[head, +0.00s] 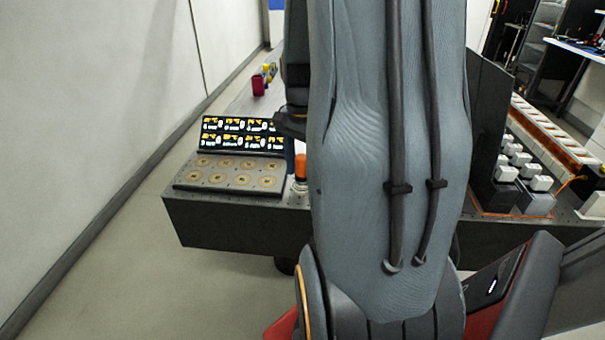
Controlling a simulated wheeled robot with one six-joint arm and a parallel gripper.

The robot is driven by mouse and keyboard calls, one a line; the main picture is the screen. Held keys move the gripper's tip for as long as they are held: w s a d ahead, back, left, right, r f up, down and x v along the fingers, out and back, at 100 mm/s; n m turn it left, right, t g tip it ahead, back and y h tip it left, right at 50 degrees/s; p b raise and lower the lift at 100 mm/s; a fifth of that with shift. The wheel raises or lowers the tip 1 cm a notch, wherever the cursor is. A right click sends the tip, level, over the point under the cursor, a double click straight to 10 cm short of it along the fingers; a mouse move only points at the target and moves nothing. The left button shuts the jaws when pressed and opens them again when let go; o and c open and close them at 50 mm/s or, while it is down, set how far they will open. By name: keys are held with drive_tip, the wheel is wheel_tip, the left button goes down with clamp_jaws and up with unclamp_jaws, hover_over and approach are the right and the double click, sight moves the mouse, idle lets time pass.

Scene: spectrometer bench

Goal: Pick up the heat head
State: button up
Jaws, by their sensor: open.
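My own grey arm fills the middle of the head view and hides much of the bench behind it. I cannot make out the jaws of my gripper. A dark part of my wrist shows at the arm's left edge, above the bench. I cannot identify the heat head for sure. A small upright item with an orange top and a pale base (301,172) stands on the bench just left of my arm, partly covered by it. A narrow dark blue shape is close to its left side.
A panel with several round tan pads (228,174) and a lit display (238,135) sits at the bench's left end. A dark red cup (258,85) stands farther back. Several white-capped blocks (516,158) stand at right. The floor left of the dark bench (235,222) is clear.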

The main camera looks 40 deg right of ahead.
clamp_jaws()
drive_tip(key=shift+r, duration=0.1)
